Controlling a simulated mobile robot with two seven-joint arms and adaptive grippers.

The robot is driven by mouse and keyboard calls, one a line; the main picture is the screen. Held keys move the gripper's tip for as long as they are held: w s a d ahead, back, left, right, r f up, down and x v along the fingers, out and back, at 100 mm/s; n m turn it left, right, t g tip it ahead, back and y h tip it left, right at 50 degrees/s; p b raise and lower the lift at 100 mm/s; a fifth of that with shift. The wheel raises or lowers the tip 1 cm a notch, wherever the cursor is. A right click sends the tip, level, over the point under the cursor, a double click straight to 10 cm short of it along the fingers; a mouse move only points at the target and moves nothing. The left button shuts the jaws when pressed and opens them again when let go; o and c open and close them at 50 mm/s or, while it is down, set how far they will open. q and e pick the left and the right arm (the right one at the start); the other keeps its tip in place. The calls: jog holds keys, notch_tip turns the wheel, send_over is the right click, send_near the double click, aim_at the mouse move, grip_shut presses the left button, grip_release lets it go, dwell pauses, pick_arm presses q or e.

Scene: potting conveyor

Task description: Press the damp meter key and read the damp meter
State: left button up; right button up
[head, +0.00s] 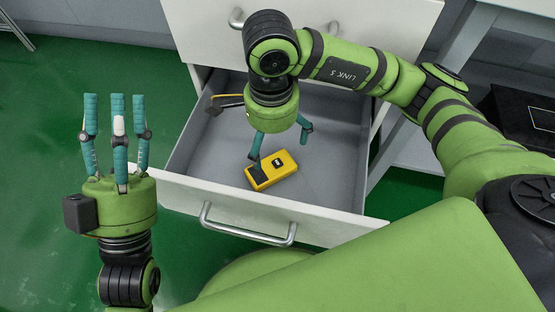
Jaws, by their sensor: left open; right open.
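The damp meter (283,170) is a yellow box-shaped device lying in the open drawer. It has a dark patch at its left end and a small black and white marking on its top. My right gripper (281,148) points down into the drawer just above the meter, with its fingers apart and nothing between them. One finger's tip is at the meter's left part; I cannot tell whether it touches. No reading can be made out at this size. My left gripper (115,105) is open and empty, fingers up, outside the drawer at the left.
The grey drawer (325,185) is pulled out of a white cabinet, its front handle (247,227) facing me. A tool with a yellow edge (224,102) lies in its back left corner. A black box (528,120) is at the right. Green floor is clear at the left.

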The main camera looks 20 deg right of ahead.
grip_shut()
dwell(1.2)
